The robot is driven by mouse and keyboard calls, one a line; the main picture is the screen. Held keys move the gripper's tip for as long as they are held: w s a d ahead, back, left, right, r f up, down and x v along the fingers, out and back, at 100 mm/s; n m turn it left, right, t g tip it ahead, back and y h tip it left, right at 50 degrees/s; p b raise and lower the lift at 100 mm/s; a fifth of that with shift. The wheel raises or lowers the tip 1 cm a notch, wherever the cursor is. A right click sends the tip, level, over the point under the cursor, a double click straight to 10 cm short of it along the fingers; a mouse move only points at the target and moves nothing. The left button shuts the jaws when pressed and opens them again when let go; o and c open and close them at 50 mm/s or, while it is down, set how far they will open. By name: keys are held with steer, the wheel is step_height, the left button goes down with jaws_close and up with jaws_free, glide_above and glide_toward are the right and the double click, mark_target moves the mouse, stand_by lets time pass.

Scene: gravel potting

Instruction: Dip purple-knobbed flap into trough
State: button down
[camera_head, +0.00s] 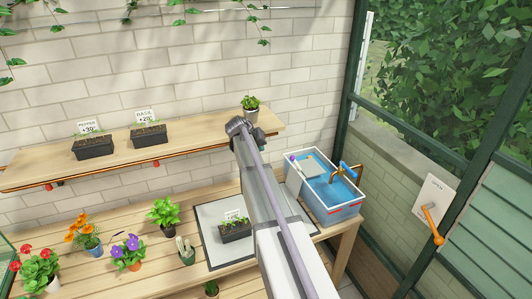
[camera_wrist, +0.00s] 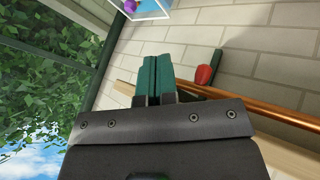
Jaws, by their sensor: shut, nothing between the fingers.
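The trough (camera_head: 338,213) is a white-rimmed, blue-grey basin with blue water at the right end of the bench. A pale flap (camera_head: 313,167) lies at its back left, with a purple knob (camera_head: 293,158) at the flap's upper left corner. In the wrist view the purple knob (camera_wrist: 130,5) shows at the top edge, beside a white rim and some blue. My gripper (camera_wrist: 153,62) has its two green fingers together with nothing between them, apart from the knob. In the head view my arm hides the fingers.
A wooden shelf (camera_head: 190,140) carries seed boxes and a small potted plant (camera_head: 250,103). A red piece (camera_wrist: 204,75) is close to my fingers, by a copper rail (camera_wrist: 240,107). Potted flowers stand on the bench.

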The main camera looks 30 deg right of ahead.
steer(key=s+d+r+b+x, duration=0.1)
steer(key=b+x, duration=0.4)
steer(key=x, duration=0.4)
steer(key=d+b+x, duration=0.1)
steer(key=b+x, duration=0.5)
steer(key=x, duration=0.3)
steer(key=shift+s+d, duration=0.35)
steer(key=shift+d, duration=0.25)
steer(key=shift+r, duration=0.25)
